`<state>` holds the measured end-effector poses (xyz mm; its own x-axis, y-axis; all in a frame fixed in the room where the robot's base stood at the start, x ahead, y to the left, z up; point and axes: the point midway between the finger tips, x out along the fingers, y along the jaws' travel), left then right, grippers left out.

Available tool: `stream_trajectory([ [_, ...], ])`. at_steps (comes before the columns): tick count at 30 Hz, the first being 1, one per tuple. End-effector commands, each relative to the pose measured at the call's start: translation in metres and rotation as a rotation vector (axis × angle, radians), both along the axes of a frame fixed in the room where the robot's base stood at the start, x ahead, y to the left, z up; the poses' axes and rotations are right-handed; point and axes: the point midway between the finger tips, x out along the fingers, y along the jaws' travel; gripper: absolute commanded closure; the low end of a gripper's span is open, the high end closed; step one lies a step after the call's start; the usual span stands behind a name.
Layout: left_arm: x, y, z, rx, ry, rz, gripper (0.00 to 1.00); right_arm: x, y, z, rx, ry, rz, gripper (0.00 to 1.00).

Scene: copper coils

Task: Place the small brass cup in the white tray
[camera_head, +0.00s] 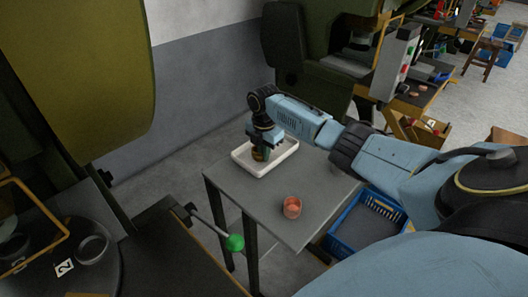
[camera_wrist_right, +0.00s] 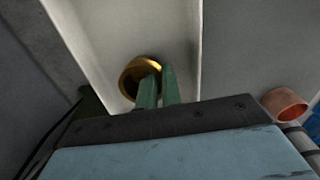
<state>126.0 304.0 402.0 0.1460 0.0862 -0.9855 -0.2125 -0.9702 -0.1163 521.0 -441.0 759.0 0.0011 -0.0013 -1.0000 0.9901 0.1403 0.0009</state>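The small brass cup (camera_wrist_right: 130,78) is inside the white tray (camera_wrist_right: 85,30) in the right wrist view, its round opening showing. My right gripper (camera_wrist_right: 158,82) has its two green fingers close together at the cup's wall, one over the opening and one on the outer side; it appears shut on the wall. In the head view my right gripper (camera_head: 261,153) reaches down into the white tray (camera_head: 283,164) at the back of the grey table. Whether the cup's base touches the tray floor is hard to tell. My left gripper is in neither view.
A copper cup (camera_head: 292,207) stands on the grey table (camera_head: 257,205) in front of the tray. A blue crate (camera_head: 345,239) is below the table on the right. A lever with a green ball (camera_head: 235,242) sticks out near the table's left side.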

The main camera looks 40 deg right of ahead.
Motion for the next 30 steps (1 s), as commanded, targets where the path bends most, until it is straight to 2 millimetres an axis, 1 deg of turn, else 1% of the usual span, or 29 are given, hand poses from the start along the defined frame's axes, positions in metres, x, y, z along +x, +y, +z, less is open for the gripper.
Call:
stream_trajectory([
  [1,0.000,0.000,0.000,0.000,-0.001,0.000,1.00,0.000,0.000,0.000,0.000,0.001,0.000,0.86],
  [4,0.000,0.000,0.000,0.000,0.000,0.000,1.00,0.000,0.000,0.000,0.000,0.001,0.000,0.74],
  [12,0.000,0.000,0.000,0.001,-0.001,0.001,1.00,0.000,0.000,0.000,0.000,0.001,0.000,0.74],
  [16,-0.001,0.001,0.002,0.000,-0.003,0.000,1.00,0.000,0.000,0.008,0.000,0.000,0.000,0.74],
  [20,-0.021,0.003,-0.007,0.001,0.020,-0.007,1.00,0.000,0.000,0.025,0.000,-0.002,0.000,0.74],
  [30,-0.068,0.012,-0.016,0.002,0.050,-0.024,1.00,0.001,0.000,0.090,0.000,-0.002,0.001,0.74],
])
